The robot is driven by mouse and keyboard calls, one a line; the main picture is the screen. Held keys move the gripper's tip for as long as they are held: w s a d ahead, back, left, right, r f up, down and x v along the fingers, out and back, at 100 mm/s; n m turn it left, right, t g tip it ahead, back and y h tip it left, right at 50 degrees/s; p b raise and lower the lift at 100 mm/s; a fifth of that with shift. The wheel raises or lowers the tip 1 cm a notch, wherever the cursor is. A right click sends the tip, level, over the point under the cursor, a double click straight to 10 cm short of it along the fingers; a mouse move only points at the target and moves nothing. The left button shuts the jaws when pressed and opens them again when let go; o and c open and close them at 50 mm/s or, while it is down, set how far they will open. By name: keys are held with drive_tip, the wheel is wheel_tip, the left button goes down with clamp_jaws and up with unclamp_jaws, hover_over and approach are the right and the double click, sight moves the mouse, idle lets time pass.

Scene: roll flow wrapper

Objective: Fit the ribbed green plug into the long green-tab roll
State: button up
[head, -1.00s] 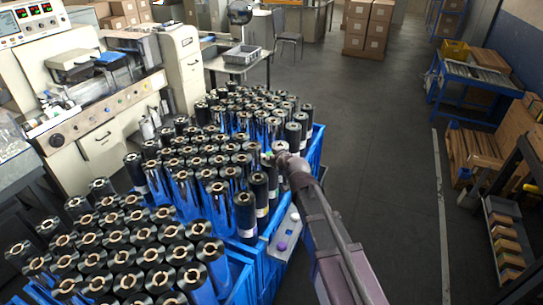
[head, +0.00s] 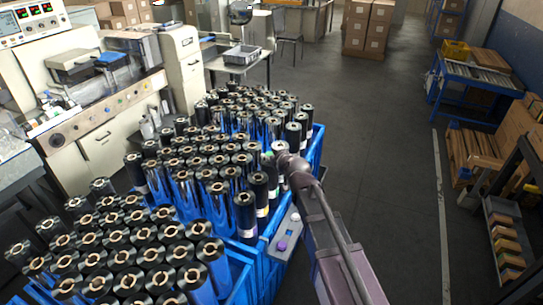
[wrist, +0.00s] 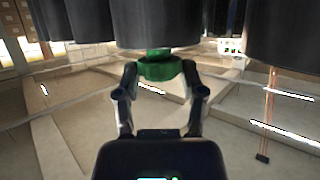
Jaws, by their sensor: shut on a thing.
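In the wrist view, my gripper (wrist: 160,75) is shut on the ribbed green plug (wrist: 160,69), one finger on each side of it. A dark roll (wrist: 157,25) is directly beyond the plug, with a green part showing at its end. The plug is in line with that end and very close to it; I cannot tell whether it has entered. In the head view, my gripper (head: 279,150) is at the right edge of the far crate's rolls. The plug there is too small to make out clearly.
Dark rolls (head: 246,215) stand tightly packed in blue crates (head: 313,150). Other rolls flank the plug in the wrist view, such as one at right (wrist: 283,35). A pale tray (head: 284,238) with a purple plug (head: 283,246) sits at the crate's side.

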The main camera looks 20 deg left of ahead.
drive_tip(key=shift+f+b, duration=0.55)
drive_tip(key=shift+b, duration=0.05)
drive_tip(key=o, duration=0.5)
drive_tip(key=shift+c, duration=0.2)
drive_tip(key=shift+d, duration=0.1)
drive_tip(key=p+v, duration=0.4)
drive_tip(key=v, duration=0.7)
idle(1.0)
idle(0.8)
